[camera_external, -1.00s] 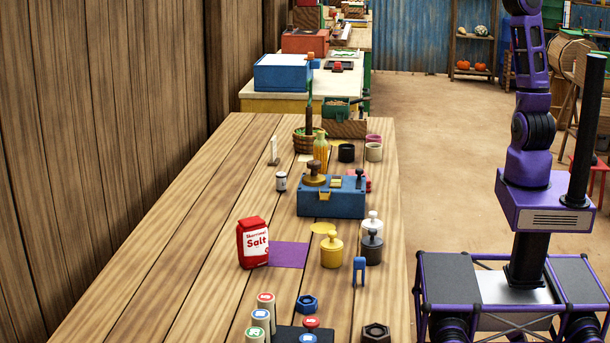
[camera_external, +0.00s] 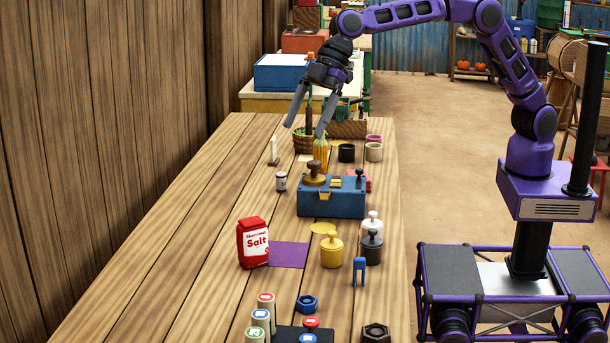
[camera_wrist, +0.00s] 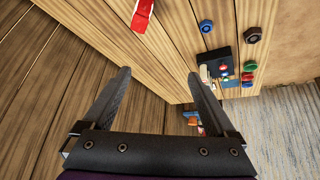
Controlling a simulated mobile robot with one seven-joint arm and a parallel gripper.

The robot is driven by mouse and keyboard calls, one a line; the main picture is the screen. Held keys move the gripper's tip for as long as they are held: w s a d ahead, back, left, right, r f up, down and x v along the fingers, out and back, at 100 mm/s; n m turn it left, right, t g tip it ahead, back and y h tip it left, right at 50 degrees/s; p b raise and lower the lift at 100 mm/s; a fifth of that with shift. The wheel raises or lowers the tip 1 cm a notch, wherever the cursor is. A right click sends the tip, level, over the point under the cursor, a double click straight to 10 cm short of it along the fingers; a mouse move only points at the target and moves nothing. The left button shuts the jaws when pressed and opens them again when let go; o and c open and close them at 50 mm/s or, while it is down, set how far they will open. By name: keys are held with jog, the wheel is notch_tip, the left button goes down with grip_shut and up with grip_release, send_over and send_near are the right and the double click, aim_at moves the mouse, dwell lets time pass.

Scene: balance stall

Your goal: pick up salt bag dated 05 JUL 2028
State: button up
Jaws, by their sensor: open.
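The red salt bag (camera_external: 253,243) with a white "Salt" label stands upright on the wooden table, left of centre. Its date is too small to read. In the wrist view a red object at the top edge (camera_wrist: 143,14) looks like this bag, partly cut off. My gripper (camera_external: 305,130) is open and empty. It is high above the table, over the far part, well behind and above the bag. In the wrist view the two fingers (camera_wrist: 160,75) are spread wide with bare planks between them.
A purple mat (camera_external: 289,254) lies right of the bag, with yellow (camera_external: 332,251) and dark (camera_external: 371,248) weights beyond it. A blue balance box (camera_external: 332,198) stands behind. Several capped cylinders (camera_external: 266,309) are in front. The table left of the bag is clear; a plank wall (camera_external: 100,120) borders it.

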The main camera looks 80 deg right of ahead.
jog(key=m, duration=0.2)
send_near(252, 220)
jog(key=p+x, duration=0.1)
jog(key=x, duration=0.2)
jog(key=shift+a+f, duration=0.15)
jog(key=shift+a, duration=0.15)
jog(key=shift+d+p+x, duration=0.15)
jog(key=shift+x, duration=1.2)
jog(key=shift+d+p+x, duration=0.1)
jog(key=shift+p+x, duration=0.05)
jog(key=shift+x, duration=1.15)
jog(key=shift+f, duration=0.1)
grip_shut()
jog(key=shift+w, duration=0.1)
